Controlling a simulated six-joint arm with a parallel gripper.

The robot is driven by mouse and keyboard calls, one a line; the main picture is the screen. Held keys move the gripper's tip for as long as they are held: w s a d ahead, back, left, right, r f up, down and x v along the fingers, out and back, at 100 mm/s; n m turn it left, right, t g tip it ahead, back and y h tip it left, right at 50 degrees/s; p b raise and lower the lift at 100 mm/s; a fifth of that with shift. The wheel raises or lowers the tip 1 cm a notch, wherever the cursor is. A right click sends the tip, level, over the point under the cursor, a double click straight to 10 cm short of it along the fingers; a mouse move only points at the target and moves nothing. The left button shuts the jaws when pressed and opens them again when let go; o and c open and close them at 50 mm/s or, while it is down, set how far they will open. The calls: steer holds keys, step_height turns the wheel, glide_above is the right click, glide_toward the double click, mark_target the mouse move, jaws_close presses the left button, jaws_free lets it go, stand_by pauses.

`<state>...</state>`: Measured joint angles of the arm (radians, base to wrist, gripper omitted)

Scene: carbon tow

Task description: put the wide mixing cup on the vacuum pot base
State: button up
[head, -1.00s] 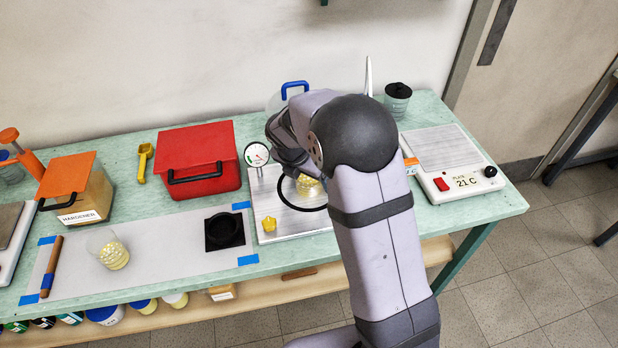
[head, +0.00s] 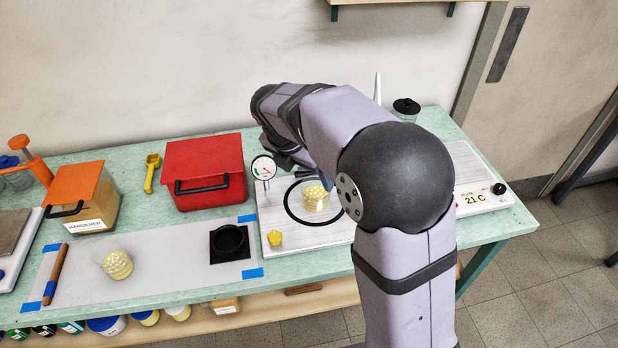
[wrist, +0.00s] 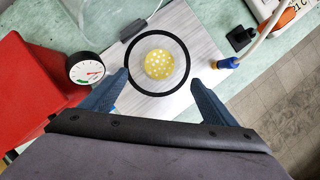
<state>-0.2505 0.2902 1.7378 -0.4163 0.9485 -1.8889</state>
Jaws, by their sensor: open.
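A clear, squat cup with yellow dotted contents, which looks like the wide mixing cup (head: 315,198), stands upright on the vacuum pot base (head: 340,236), inside its black ring. In the wrist view the cup (wrist: 158,65) sits within the ring, slightly off its centre. My gripper (wrist: 158,82) is open and empty, with its blue fingers apart above the base and clear of the cup. In the head view my arm hides most of the gripper. A second clear cup with yellow contents (head: 118,264) stands on the white sheet at the left.
A pressure gauge (head: 263,168) stands at the base's left edge, beside a red box (head: 205,172). A yellow knob-like piece (head: 275,238) sits at the base's front left corner. A black square holder (head: 229,243) lies on the sheet. A hotplate (head: 470,185) stands at the right.

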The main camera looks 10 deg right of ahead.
steer(key=s+d+f+m+g+y, duration=0.1)
steer(key=s+f+m, duration=0.4)
steer(key=s+m, duration=0.7)
steer(key=s+d+f+m+g+y, duration=0.2)
steer(key=s+f+m, duration=0.2)
steer(key=s+m, duration=0.8)
steer(key=m, duration=0.3)
steer(key=shift+d+f, duration=0.15)
steer(key=shift+f, duration=0.25)
steer(key=shift+r+p, duration=0.7)
